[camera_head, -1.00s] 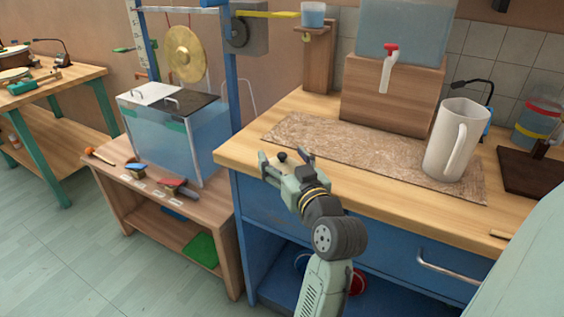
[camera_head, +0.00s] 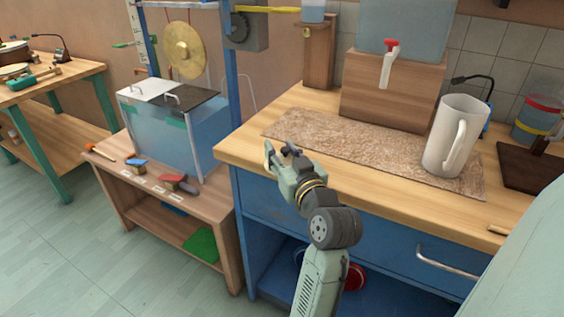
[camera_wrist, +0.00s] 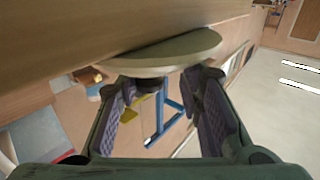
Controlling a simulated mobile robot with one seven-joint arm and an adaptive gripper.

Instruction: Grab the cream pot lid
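The cream pot lid (camera_wrist: 165,50) shows in the wrist view as a pale round disc seen nearly edge-on, just beyond my fingertips. A dark part, perhaps its knob, shows below the disc near the left finger; I cannot tell for certain. My gripper (camera_wrist: 165,100) is open, with its two dark ribbed finger pads apart on either side of the view and no clear grip on anything. In the head view my gripper (camera_head: 279,150) is at the front left edge of the wooden counter. I cannot make out the lid there.
The wooden counter (camera_head: 245,143) carries a brown speckled mat (camera_head: 350,150), a cream pitcher (camera_head: 447,140) at the right and a wooden block (camera_head: 395,90) at the back. A lower bench with a water tank (camera_head: 165,135) stands to the left. The counter's front left is mostly bare.

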